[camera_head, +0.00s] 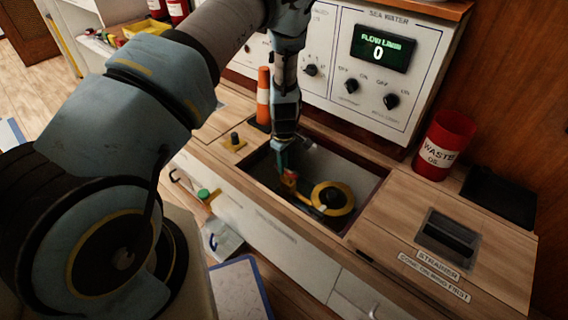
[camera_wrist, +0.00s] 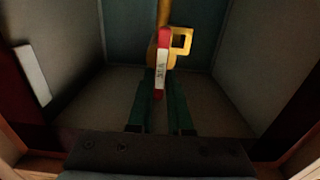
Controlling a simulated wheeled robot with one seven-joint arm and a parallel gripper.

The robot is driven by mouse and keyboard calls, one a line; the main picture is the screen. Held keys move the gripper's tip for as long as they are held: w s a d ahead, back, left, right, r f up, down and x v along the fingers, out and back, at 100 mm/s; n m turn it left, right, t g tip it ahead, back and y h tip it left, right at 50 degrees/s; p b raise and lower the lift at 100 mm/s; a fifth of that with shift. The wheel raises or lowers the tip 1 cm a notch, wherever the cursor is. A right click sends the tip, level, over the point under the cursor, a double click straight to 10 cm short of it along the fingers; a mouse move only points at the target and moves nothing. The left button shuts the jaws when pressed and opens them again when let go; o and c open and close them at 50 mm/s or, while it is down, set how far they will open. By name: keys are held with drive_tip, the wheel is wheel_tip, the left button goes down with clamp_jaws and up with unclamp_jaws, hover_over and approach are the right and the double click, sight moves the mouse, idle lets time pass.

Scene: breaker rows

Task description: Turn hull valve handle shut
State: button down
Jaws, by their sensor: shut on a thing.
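The hull valve is in an open recess in the wooden counter, with a round yellow-and-dark body (camera_head: 332,198) in the head view. Its handle (camera_wrist: 161,62) is red at both ends with a white lettered label, and points toward me in the wrist view. The yellow valve part (camera_wrist: 181,42) is just behind it. My gripper (camera_head: 287,174) reaches down into the left side of the recess. In the wrist view, my gripper's green fingers (camera_wrist: 160,98) are on either side of the handle's near end, shut on it. The fingers partly hide the handle in the head view.
The recess walls (camera_wrist: 62,55) surround my gripper closely. A sea water panel (camera_head: 385,70) stands behind, its flow display (camera_head: 383,49) reading 0. A red waste oil bin (camera_head: 445,146) and strainer hatch (camera_head: 447,238) are to the right.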

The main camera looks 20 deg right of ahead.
idle(0.4)
drive_tip(key=c, duration=0.8)
unclamp_jaws()
drive_tip(key=shift+c, duration=0.2)
wheel_tip(320, 180, up, 11)
drive_tip(key=p, duration=0.1)
drive_tip(key=shift+p, duration=0.35)
drive_tip(key=shift+f, duration=0.1)
